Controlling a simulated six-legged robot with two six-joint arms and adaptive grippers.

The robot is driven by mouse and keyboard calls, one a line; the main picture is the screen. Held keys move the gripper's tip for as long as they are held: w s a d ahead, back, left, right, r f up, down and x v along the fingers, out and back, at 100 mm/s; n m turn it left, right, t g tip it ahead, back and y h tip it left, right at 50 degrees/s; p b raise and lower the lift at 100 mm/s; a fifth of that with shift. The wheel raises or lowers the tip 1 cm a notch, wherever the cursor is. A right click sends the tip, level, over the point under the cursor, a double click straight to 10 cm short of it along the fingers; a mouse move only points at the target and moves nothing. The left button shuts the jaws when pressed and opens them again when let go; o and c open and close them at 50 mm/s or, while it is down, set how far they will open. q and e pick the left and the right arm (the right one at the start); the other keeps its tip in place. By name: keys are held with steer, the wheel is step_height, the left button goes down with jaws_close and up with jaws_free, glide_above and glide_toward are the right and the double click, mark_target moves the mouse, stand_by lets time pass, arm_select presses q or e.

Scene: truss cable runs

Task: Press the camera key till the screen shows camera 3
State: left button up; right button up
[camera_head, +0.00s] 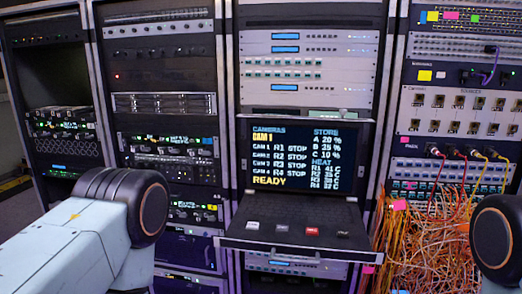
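The screen (300,160) is lit in the middle rack. It reads CAMERAS, with CAM 1 in yellow below. Several camera rows reading STOP follow, with READY in yellow at the bottom. STORE and HEAT figures fill its right side. A dark pull-out shelf (290,248) juts out below the screen. Neither gripper shows; only my arm links do.
A tangle of orange cables (430,245) hangs at the right rack, close to the shelf's right side. Plugged cables (460,153) run above it. Racks of equipment stand behind on both sides. The space directly in front of the shelf looks clear.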

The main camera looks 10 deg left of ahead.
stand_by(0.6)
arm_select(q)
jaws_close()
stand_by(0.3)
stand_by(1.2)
